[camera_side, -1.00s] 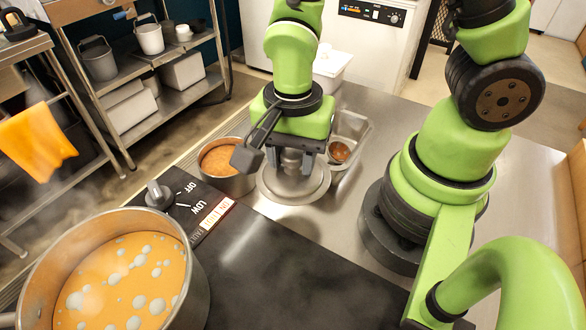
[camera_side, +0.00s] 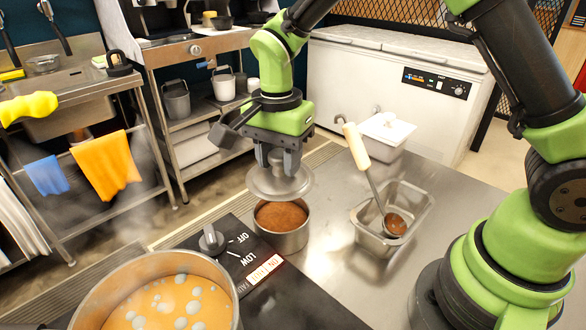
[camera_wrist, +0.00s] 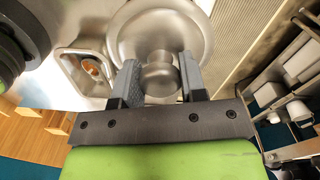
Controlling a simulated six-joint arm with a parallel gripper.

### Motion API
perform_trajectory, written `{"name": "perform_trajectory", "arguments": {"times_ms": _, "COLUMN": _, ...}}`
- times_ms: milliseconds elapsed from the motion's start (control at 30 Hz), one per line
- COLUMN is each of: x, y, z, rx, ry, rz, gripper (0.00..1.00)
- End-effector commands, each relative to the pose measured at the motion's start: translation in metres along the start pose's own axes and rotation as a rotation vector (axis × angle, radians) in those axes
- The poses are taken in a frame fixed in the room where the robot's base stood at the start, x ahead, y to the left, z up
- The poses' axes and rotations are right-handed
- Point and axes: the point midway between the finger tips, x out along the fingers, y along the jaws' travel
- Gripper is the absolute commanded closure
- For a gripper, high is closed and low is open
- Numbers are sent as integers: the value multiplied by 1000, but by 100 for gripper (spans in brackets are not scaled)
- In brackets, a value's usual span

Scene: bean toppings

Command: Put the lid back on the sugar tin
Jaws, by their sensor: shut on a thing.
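The sugar tin (camera_side: 291,241) is a round metal pot, open, with brown contents, standing on the steel counter beside the black control panel. My gripper (camera_side: 277,162) is shut on the knob of the round grey metal lid (camera_side: 268,184). The lid is held above the tin, over its back left part in the side view, and looks slightly tilted. The tin's front rim and contents show below it. In the wrist view, the knob sits between the two fingers of my gripper (camera_wrist: 159,72), with the lid (camera_wrist: 203,30) behind it. I cannot make out the tin there.
A metal pan (camera_side: 421,213) with a wooden-handled ladle (camera_side: 357,148) stands right of the tin. A large pot of orange soup (camera_side: 232,290) stands at front left, near a black knob (camera_side: 212,240). A white container (camera_side: 387,131) stands behind.

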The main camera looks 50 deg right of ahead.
Motion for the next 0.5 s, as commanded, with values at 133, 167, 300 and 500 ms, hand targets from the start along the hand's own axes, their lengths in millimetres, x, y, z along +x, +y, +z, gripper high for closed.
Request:
{"name": "perform_trajectory", "arguments": {"times_ms": 133, "x": 10, "y": 0, "z": 0, "rx": -1, "ry": -1, "rz": 3, "gripper": 85}}
{"name": "perform_trajectory", "arguments": {"times_ms": 167, "x": 12, "y": 0, "z": 0, "rx": -1, "ry": -1, "rz": 3, "gripper": 85}}
{"name": "perform_trajectory", "arguments": {"times_ms": 300, "x": 27, "y": 0, "z": 0, "rx": -1, "ry": -1, "rz": 2, "gripper": 85}}
{"name": "perform_trajectory", "arguments": {"times_ms": 500, "x": 47, "y": 0, "z": 0, "rx": -1, "ry": -1, "rz": 2, "gripper": 85}}
